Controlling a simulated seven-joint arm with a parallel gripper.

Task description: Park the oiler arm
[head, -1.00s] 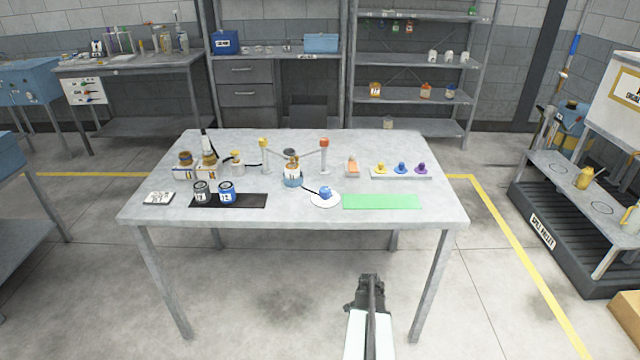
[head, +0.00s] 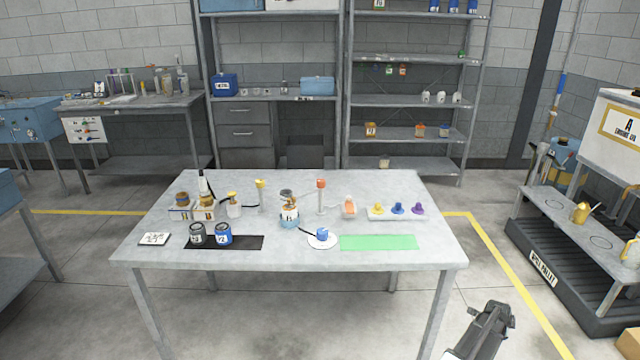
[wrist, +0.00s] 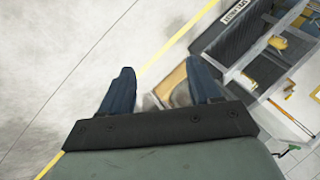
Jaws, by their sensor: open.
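On the grey table (head: 385,190), two posts stand near the middle, a yellow-topped post (head: 260,197) and a red-topped post (head: 320,199). Between them a small can sits on a blue round base (head: 289,222). A thin dark line runs from near it to a blue block (head: 322,234) on a white disc (head: 323,243). I cannot tell which part is the oiler arm. My gripper (head: 498,314) is in front of and below the table's right front corner, away from everything on it. In the wrist view my gripper (wrist: 162,82) is open and empty over the floor.
A green mat (head: 379,242) and a tray of coloured knobs (head: 397,213) are on the table's right side. Dark and blue tins (head: 223,235) stand on a black mat (head: 250,242) at left. A dark pallet stand (head: 560,258) is at right. Floor between is clear.

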